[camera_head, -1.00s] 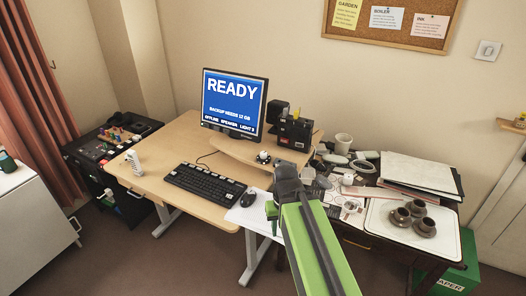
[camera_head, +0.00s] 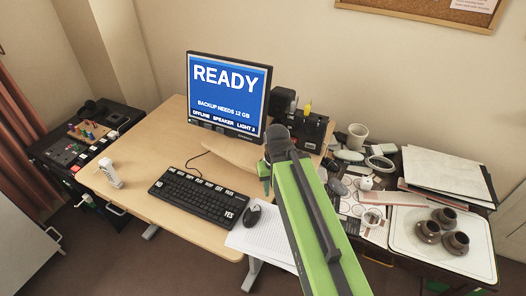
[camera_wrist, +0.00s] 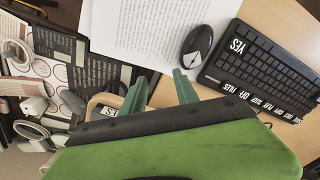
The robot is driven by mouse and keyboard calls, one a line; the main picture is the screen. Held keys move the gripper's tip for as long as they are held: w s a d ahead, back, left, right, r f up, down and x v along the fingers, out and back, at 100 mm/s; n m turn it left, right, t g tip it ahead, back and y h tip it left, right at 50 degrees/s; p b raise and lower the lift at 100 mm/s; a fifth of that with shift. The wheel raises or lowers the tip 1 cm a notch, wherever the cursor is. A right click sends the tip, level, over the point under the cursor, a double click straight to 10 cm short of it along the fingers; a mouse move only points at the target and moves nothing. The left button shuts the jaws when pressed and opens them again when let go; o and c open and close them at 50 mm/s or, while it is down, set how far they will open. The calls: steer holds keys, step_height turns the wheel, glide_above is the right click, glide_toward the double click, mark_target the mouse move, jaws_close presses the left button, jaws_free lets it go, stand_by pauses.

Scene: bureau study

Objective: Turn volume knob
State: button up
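My gripper (camera_head: 265,178) is over the front right part of the desk, by the raised wooden shelf (camera_head: 228,150). In the wrist view its two green fingers (camera_wrist: 159,88) are apart with nothing between them, above the desk edge and the white paper. I cannot make out a volume knob for certain. A black boxy device (camera_head: 312,132) stands right of the monitor, partly behind my arm. The small dark and white item seen earlier on the shelf is now hidden by my arm. The monitor (camera_head: 228,92) reads READY, with OFFLINE, SPEAKER and LIGHT 3 below.
A keyboard (camera_head: 198,197), mouse (camera_head: 252,216) and printed sheet (camera_head: 262,243) lie in front of the shelf. The desk's left part is mostly clear.

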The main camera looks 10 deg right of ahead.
steer(key=shift+o, duration=0.2)
steer(key=shift+d, duration=0.1)
steer(key=shift+o, duration=1.1)
steer(key=shift+w+r, duration=0.15)
steer(key=shift+r, duration=0.05)
steer(key=shift+o, duration=0.4)
steer(key=w+r+m+p, duration=0.7)
steer(key=r+m+p, duration=0.3)
steer(key=m, duration=0.2)
steer(key=shift+d, duration=0.45)
steer(key=w+r+m+p, duration=0.7)
steer(key=r+m+p, duration=0.15)
steer(key=m, duration=0.65)
step_height(320, 180, down, 18)
steer(key=b, duration=1.7)
steer(key=shift+w+b, duration=0.15)
steer(key=shift+b, duration=0.15)
steer(key=shift+r, duration=0.1)
